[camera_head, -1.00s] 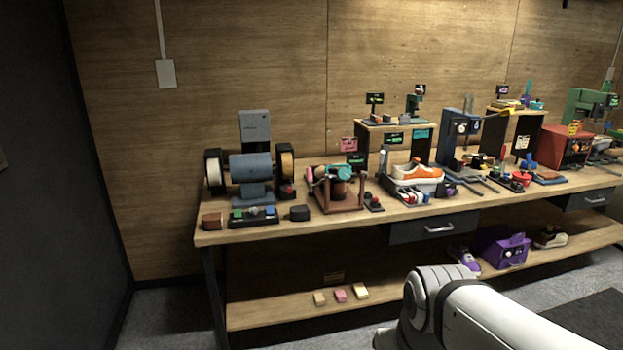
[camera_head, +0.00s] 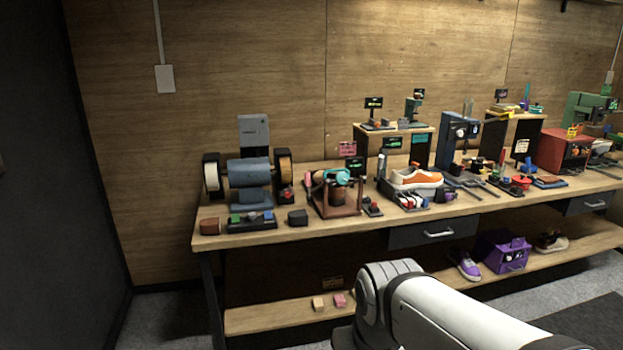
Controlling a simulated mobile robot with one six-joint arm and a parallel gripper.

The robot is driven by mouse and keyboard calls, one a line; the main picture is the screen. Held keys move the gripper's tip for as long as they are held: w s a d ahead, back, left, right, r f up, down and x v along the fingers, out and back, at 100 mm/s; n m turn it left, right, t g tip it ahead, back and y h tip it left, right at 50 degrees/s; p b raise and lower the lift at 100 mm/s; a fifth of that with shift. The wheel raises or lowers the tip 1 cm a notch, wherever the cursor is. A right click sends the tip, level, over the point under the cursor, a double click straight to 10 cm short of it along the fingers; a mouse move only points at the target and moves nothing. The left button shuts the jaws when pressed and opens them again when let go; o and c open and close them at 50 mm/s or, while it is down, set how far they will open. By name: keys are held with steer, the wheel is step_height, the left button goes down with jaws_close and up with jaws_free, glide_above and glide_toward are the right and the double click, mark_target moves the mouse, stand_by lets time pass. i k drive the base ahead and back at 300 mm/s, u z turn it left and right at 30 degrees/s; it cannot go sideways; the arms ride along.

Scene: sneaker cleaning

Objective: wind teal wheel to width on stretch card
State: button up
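A teal wheel (camera_head: 342,175) sits on top of a reddish-brown stand (camera_head: 340,206) on the bench, left of the middle of the view. A pink card (camera_head: 347,149) and a dark card with green writing (camera_head: 354,163) stand just behind it; their writing is too small to read, so I cannot tell which is the stretch card. My white arm (camera_head: 450,310) reaches in from the lower right, in front of the bench and apart from the wheel. My gripper is not in view.
A bench grinder (camera_head: 249,172) stands left of the wheel. An orange and white sneaker (camera_head: 416,178) lies on a tray to the right. A drawer (camera_head: 435,231) fronts the bench. The low shelf (camera_head: 262,317) holds small blocks, a purple shoe and a purple box (camera_head: 503,251).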

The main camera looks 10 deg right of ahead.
mark_target(341, 178)
steer(key=i, duration=1.4)
steer(key=u, duration=0.05)
